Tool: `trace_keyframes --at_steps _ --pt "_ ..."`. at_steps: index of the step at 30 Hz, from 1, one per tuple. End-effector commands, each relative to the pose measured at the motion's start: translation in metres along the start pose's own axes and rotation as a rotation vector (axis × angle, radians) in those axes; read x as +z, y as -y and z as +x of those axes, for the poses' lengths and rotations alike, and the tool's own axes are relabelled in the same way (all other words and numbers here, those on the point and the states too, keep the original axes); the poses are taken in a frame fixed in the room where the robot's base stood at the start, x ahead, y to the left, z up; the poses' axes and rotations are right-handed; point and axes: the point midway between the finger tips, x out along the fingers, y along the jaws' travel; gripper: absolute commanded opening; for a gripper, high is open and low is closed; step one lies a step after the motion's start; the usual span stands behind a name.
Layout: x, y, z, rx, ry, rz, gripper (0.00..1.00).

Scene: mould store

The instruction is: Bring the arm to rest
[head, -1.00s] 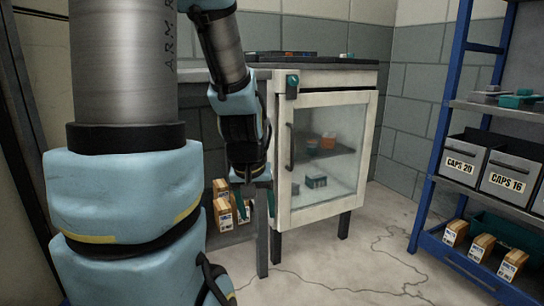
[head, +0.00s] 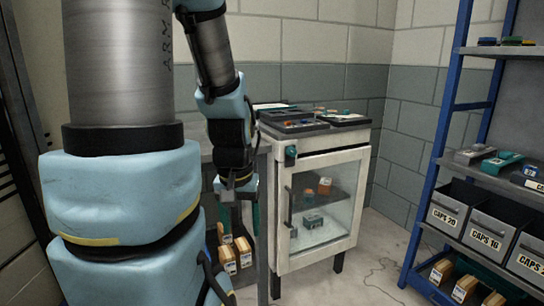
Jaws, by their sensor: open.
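My arm comes down on the left of the head view, and my gripper (head: 240,213) hangs from it, pointing downward. Its teal fingers are apart, with nothing seen between them. It is just left of the white glass-door cabinet (head: 278,220), in front of a grey bench edge. Part of the fingers is hard to make out against the dark background.
Dark trays (head: 293,126) with small parts lie on the cabinet top. Several small labelled boxes (head: 230,262) sit low, below the gripper. A blue rack (head: 443,130) with grey bins (head: 447,214) stands at right.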

Motion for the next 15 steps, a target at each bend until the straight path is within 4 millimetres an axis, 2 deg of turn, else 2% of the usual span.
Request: trace_keyframes --at_steps 1,6,10,15 --pt "-0.005 0.000 -0.033 0.000 0.000 0.000 0.69" --pt "-0.012 0.000 -0.084 0.000 0.000 0.000 0.69" --pt "-0.016 0.000 -0.115 0.000 0.000 0.000 0.69" --pt "-0.019 -0.001 -0.137 0.000 0.000 0.000 0.69"
